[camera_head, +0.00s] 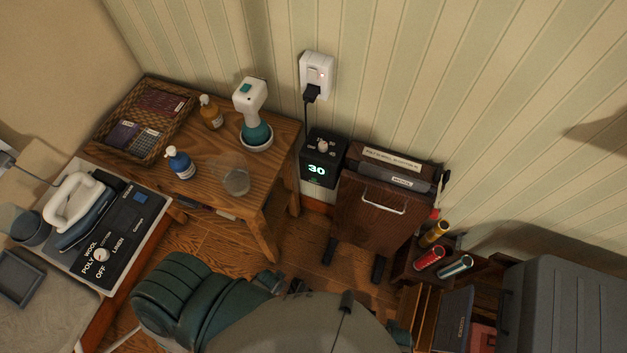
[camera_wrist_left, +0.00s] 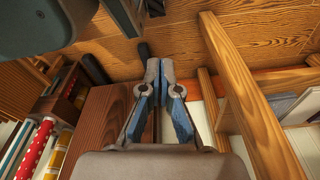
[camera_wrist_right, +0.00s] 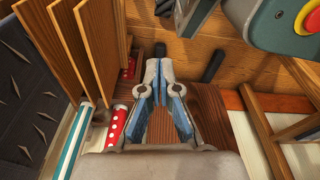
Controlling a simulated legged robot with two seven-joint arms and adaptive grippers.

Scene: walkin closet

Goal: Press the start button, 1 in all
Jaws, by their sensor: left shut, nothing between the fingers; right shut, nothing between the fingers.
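A black control box (camera_head: 316,173) with a lit green "30" and a round pale knob (camera_head: 322,146) stands by the wall. It is beside a dark brown wooden press (camera_head: 375,214) with a metal handle. I cannot make out a separate start button on either. My left gripper (camera_wrist_left: 160,70) is shut and empty in the left wrist view, low over dark wood and the floor. My right gripper (camera_wrist_right: 157,70) is shut and empty in the right wrist view, near wooden slats and a dark wooden panel. I cannot make out either gripper's fingertips in the head view.
A wooden side table (camera_head: 213,143) holds a basket, bottles, a glass and a white-and-teal steamer. An iron (camera_head: 82,208) rests on a dial panel at left. A wall outlet (camera_head: 317,70) feeds a black cord. Colourful rolls (camera_head: 430,258) and a grey case (camera_head: 565,300) stand at right.

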